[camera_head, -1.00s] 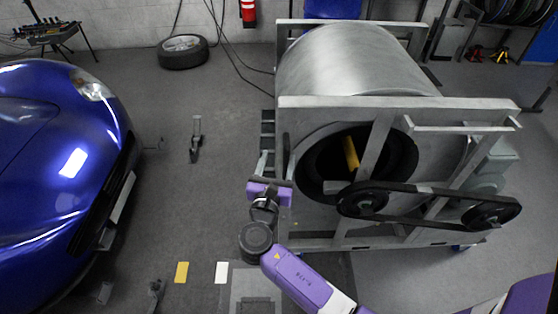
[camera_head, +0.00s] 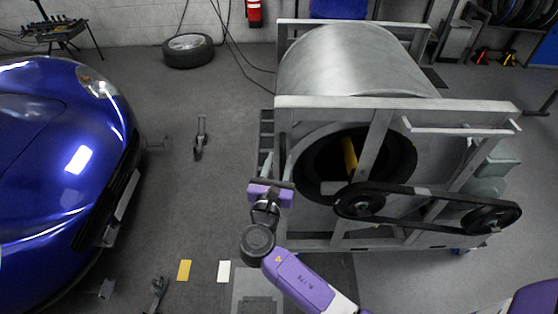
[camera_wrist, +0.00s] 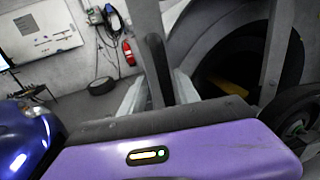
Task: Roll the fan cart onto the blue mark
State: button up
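The fan cart (camera_head: 300,102) is a large grey metal frame around a silver drum, with a dark round opening, a yellow part inside and a black belt on two pulleys. My gripper (camera_head: 265,165) is at the frame's left side. In the wrist view my gripper (camera_wrist: 158,85) has its two pale fingers on either side of an upright black handle (camera_wrist: 154,52), apparently closed on it. The fingertips are small in the head view. I see no blue mark on the floor; the cart and my arm hide part of it.
A blue car (camera_head: 60,150) stands at the left. A yellow mark (camera_head: 184,270) and a white mark (camera_head: 223,271) lie on the floor near my arm. A small stand (camera_head: 201,138) is between car and cart. A loose wheel (camera_head: 188,50) lies by the back wall.

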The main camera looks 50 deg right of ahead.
jog(key=v, duration=0.7)
jog(key=shift+a, duration=0.15)
dwell(0.3)
